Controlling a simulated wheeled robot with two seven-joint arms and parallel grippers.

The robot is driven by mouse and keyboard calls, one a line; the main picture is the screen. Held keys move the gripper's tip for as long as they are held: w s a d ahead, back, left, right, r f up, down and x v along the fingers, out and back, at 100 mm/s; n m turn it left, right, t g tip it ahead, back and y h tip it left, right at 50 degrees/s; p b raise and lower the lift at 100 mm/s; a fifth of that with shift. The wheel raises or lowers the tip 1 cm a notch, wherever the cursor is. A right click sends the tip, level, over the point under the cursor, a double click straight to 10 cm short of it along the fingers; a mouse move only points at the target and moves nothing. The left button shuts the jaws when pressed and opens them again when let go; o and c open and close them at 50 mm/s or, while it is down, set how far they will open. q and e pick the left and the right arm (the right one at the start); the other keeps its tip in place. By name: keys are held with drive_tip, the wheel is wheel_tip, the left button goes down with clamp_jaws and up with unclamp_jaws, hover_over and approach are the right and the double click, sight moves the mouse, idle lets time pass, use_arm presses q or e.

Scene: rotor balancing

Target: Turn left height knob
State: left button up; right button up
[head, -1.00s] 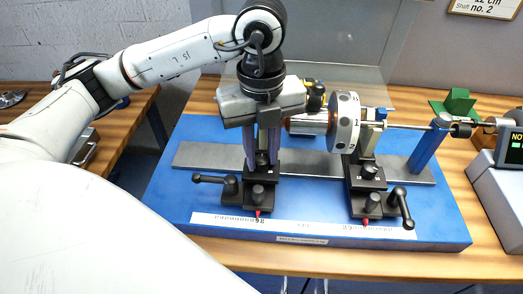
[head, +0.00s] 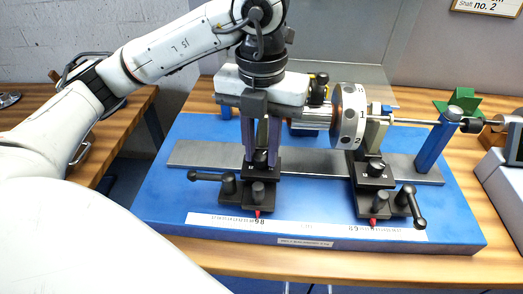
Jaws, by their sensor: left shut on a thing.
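My left gripper (head: 261,159) points straight down over the left support block (head: 262,171) of the rotor stand. Its two purple-grey fingers are shut on the left height knob (head: 261,156), a small dark knob on top of that block, mostly hidden between the fingers. The right support block (head: 371,181) carries a similar dark knob (head: 375,167), with nothing touching it. The rotor (head: 348,116), a white disc with holes on a shaft, sits to the right of the gripper. My right gripper is not in view.
A black clamp lever (head: 205,177) sticks out left of the left block, and another lever (head: 415,207) stands at the right block. A white scale (head: 310,227) runs along the front of the blue base (head: 165,210). A clear shield stands behind the rotor.

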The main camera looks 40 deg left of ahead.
sight(262, 155)
use_arm(q)
drive_tip(key=shift+m, duration=0.6)
drive_tip(key=o, duration=1.1)
drive_tip(key=shift+c, duration=0.2)
drive_tip(key=shift+r, duration=0.1)
wheel_tip(262, 155, up, 10)
drive_tip(key=p, duration=0.2)
drive_tip(key=shift+r, duration=0.1)
